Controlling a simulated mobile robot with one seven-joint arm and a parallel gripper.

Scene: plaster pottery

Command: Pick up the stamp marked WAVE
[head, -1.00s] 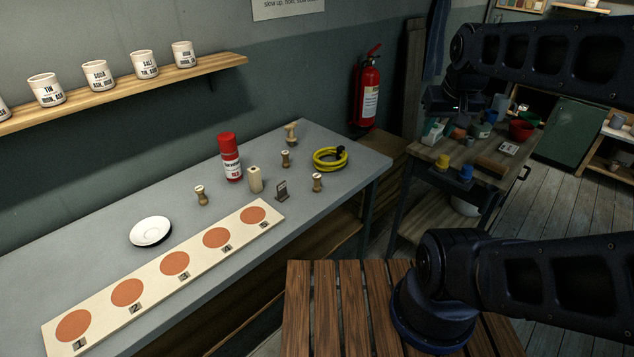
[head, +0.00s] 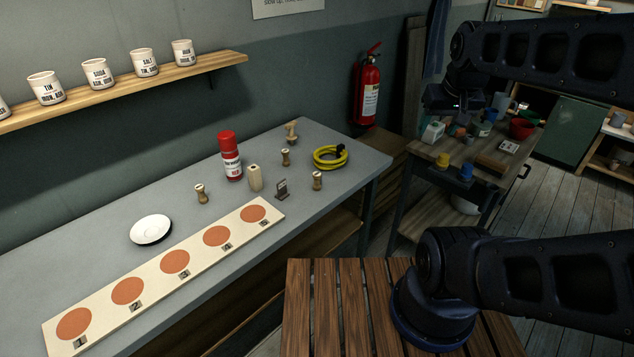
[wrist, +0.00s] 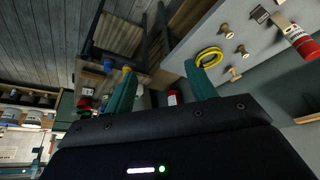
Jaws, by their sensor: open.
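Several small wooden stamps stand on the grey table in the head view: a left one (head: 202,194), a middle one (head: 286,158), a right one (head: 317,181) and a back one (head: 291,131). No WAVE mark is readable on any of them. Some stamps also show at the upper right of the wrist view, such as one beside the yellow coil (wrist: 226,30). My gripper (wrist: 160,70) is open and empty, its two teal fingers apart, and it is away from the stamps, off the right side of the table. Its fingers are hard to make out in the head view.
On the table (head: 90,228) are a red spray can (head: 230,158), a pale wooden block (head: 255,178), a small metal stand (head: 282,190), a yellow coil (head: 330,157), a white saucer (head: 151,229) and a numbered board (head: 200,258). A cluttered cart (head: 420,172) stands right.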

